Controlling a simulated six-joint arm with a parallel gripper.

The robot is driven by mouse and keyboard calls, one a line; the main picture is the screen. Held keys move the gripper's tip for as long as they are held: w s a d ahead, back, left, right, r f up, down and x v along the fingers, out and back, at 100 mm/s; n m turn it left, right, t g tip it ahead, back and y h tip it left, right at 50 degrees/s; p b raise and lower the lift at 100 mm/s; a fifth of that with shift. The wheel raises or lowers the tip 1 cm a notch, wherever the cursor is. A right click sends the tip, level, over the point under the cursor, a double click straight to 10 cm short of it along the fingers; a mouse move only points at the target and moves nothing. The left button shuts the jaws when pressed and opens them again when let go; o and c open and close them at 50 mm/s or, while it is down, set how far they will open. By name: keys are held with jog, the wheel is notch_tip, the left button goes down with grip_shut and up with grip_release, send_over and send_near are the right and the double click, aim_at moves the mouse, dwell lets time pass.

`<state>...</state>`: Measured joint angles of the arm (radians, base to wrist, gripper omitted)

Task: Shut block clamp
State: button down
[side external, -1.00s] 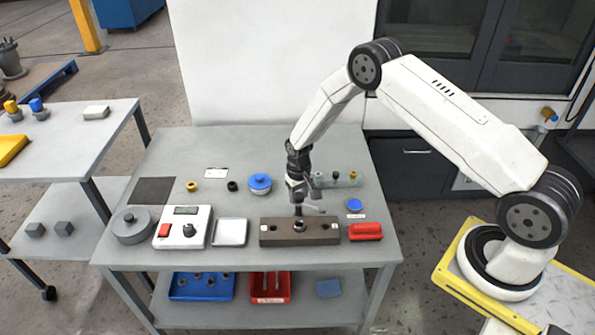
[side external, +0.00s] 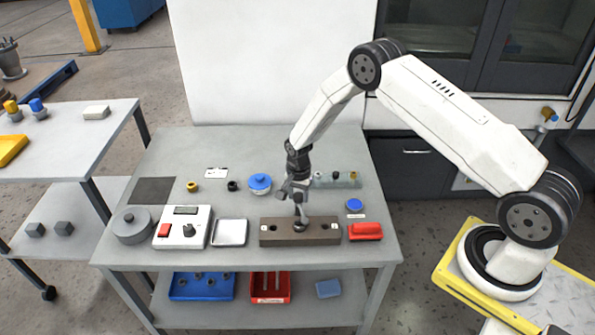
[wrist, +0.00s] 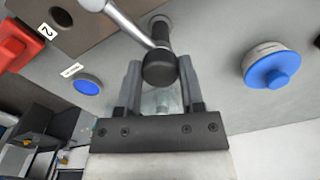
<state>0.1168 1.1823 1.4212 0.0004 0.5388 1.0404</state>
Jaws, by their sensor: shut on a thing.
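The block clamp is a brown block (side external: 270,233) at the front of the table, with holes in its top and number labels. It also shows at the upper left of the wrist view (wrist: 90,22). A silver lever (wrist: 130,20) runs from the block side to a black knob (wrist: 160,69). My gripper (side external: 298,196) is over the block's middle, and in the wrist view (wrist: 160,85) its fingers are shut on the lever's knob. A dark cylinder (wrist: 161,30) shows behind the knob.
A red block (side external: 366,231) stands right of the clamp and a metal tray (side external: 231,232) left. Behind are a blue-lidded pot (side external: 260,183), a blue disc (side external: 354,205) and a clear rack (side external: 345,180). A white control box (side external: 184,228) is further left.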

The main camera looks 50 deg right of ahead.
aim_at(299, 195)
jog(key=shift+m, duration=1.3)
jog(key=shift+c, duration=1.1)
grip_release()
jog(key=shift+r, duration=0.1)
jog(key=shift+r, duration=3.8)
jog(key=shift+r, duration=0.1)
